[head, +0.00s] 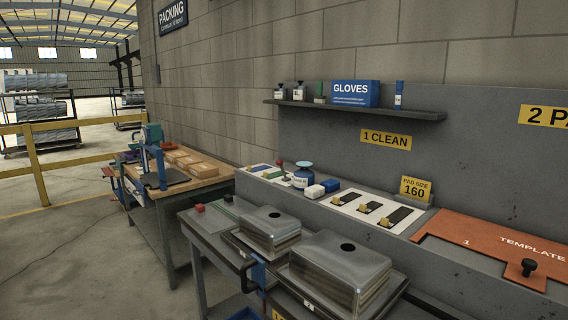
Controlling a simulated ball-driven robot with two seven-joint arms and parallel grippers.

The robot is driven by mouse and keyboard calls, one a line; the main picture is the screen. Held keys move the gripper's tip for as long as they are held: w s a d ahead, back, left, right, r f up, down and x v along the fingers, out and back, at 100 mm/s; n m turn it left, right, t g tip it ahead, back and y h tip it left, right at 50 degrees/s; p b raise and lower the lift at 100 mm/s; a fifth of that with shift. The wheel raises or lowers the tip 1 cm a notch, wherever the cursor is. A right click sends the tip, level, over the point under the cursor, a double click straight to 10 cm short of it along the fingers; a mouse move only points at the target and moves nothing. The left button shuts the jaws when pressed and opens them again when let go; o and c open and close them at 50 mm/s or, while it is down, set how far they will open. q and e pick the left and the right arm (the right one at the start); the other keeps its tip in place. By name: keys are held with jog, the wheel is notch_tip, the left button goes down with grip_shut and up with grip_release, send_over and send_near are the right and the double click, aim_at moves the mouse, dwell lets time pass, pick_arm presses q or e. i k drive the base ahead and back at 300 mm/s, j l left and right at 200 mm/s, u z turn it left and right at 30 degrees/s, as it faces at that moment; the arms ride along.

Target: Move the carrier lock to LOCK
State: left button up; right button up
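No part labelled LOCK can be read here, and I cannot tell which part is the carrier lock. Two upturned steel sinks, one at the left (268,228) and one at the right (340,265), sit on a grey stand (205,226) at the lower middle. Each sink has a round dark hole on top. A blue bracket with dark parts (258,273) is at the stand's front edge, between the sinks. A yellow label (279,315) below it is cut off by the bottom edge, with its text unreadable. Neither of my grippers is in view.
A shelf (350,109) hangs above. A wooden bench (190,185) stands left. Open floor (90,260) lies at far left.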

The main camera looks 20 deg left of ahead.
aim_at(279, 162)
jog(key=j+z, duration=0.15)
jog(key=z, duration=0.15)
jog(key=i+j+z, duration=0.1)
jog(key=z, duration=0.25)
jog(key=j+z, duration=0.25)
jog(key=j, duration=0.75)
jog(key=j+z, duration=0.25)
jog(key=j, duration=0.8)
